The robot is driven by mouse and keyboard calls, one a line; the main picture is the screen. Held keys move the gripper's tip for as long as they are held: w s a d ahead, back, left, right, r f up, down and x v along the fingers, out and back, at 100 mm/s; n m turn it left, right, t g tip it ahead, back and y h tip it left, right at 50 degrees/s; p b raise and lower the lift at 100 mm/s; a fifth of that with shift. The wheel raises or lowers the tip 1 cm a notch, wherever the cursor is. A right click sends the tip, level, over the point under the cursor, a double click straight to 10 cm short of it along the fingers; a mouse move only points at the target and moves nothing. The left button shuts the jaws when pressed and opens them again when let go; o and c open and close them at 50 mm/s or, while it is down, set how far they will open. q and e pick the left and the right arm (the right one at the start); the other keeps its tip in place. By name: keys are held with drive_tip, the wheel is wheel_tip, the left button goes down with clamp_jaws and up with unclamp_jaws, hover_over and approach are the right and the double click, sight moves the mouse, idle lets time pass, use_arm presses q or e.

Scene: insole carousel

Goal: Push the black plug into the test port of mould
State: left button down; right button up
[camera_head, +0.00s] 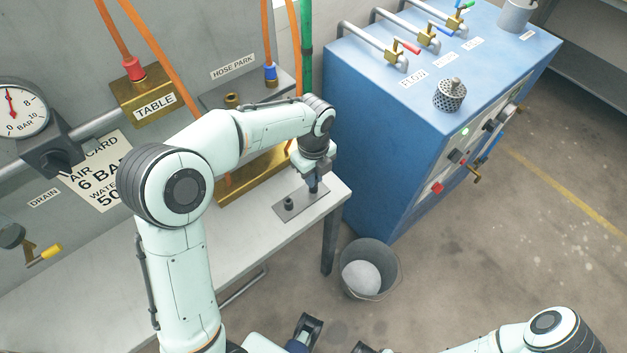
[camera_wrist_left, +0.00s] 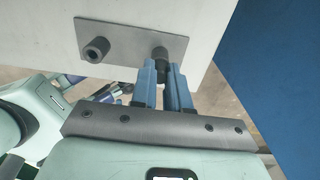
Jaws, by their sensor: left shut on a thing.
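My left gripper (camera_head: 312,183) points down over a flat grey plate (camera_head: 292,213) near the right end of the table. In the left wrist view its two blue fingers (camera_wrist_left: 163,84) are shut on a dark plug (camera_wrist_left: 160,54), which stands upright at the plate (camera_wrist_left: 130,40). I cannot tell whether the plug is seated or just clear of the plate. A dark hollow round piece (camera_wrist_left: 97,49) stands on the plate beside it, apart from the fingers. No mould marked as such shows, and I cannot make out a test port.
A brass block (camera_head: 258,182) lies behind the plate, partly hidden by my left arm. A brass TABLE block (camera_head: 150,97) and pressure gauge (camera_head: 17,108) are at the left. A blue cabinet (camera_head: 385,125) stands close at the right, with a bucket (camera_head: 369,270) on the floor.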

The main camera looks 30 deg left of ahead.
use_arm(q)
drive_tip(key=shift+r, duration=0.15)
use_arm(e)
drive_tip(key=shift+r, duration=0.1)
use_arm(q)
drive_tip(key=shift+r+p, duration=2.35)
drive_tip(key=shift+r, duration=0.5)
use_arm(e)
drive_tip(key=shift+w+r, duration=0.3)
drive_tip(key=shift+r, duration=0.5)
drive_tip(key=shift+w+r, duration=0.25)
drive_tip(key=shift+r, duration=0.55)
drive_tip(key=shift+w+r, duration=0.3)
drive_tip(key=shift+r, duration=0.5)
drive_tip(key=shift+w+r, duration=0.1)
drive_tip(key=shift+r, duration=0.05)
use_arm(q)
drive_tip(key=shift+r+p, duration=1.2)
drive_tip(key=shift+r, duration=0.3)
wheel_tip(320, 180, up, 4)
drive_tip(key=shift+p, duration=1.25)
use_arm(e)
drive_tip(key=w+r, duration=0.3)
drive_tip(key=r, duration=0.2)
drive_tip(key=shift+w+r+t, duration=0.3)
drive_tip(key=shift+w+r, duration=0.05)
drive_tip(key=shift+s, duration=0.1)
